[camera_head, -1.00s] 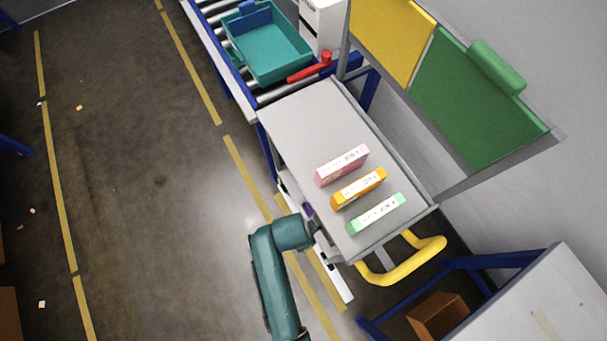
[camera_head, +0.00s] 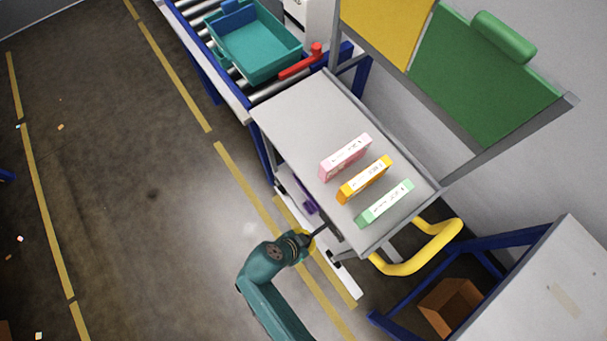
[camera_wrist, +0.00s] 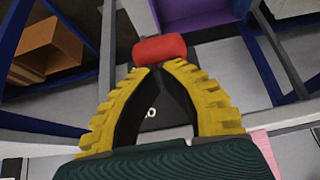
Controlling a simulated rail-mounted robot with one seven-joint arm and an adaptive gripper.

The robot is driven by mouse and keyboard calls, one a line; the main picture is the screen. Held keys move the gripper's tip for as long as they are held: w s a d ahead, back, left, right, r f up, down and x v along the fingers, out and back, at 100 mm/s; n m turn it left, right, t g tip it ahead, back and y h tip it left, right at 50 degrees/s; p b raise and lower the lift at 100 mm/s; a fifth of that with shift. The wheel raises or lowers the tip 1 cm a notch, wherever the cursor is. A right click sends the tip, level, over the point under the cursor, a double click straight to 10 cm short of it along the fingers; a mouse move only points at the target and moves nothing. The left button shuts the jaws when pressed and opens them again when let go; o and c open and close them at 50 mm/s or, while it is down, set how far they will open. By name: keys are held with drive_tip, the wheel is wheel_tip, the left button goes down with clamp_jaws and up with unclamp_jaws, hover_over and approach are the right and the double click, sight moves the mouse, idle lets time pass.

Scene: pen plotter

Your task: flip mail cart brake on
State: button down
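The mail cart (camera_head: 295,115) has a grey top and a yellow handle (camera_head: 420,255) at its near right end. In the wrist view, a red pad (camera_wrist: 160,48) lies just beyond my fingertips, with a dark piece bearing a white letter (camera_wrist: 150,112) showing between the fingers. The pad looks like the brake lever, but I cannot tell its setting. My gripper (camera_wrist: 161,67) has yellow ribbed fingers with the tips together, nothing seen held between them. Contact with the pad is unclear. In the head view my gripper (camera_head: 318,234) is at the cart's near side, below the top.
Pink (camera_head: 345,157), orange (camera_head: 364,180) and green (camera_head: 385,204) boxes stand on the cart top. A purple bin (camera_wrist: 190,14) sits low on the cart. A conveyor holds a teal tray (camera_head: 255,45). A blue-framed table (camera_head: 545,290) stands right. Open floor (camera_head: 120,200) lies left.

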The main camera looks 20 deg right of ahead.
drive_tip(key=f+b, duration=0.1)
drive_tip(key=f+h+b, duration=0.2)
drive_tip(key=shift+s+a+t, duration=0.1)
drive_tip(key=shift+a+t, duration=0.2)
drive_tip(key=shift+f+b, duration=0.75)
drive_tip(key=shift+b, duration=0.15)
drive_tip(key=shift+f, duration=0.1)
drive_tip(key=p+v, duration=0.4)
drive_tip(key=v, duration=0.9)
drive_tip(key=shift+a, duration=0.4)
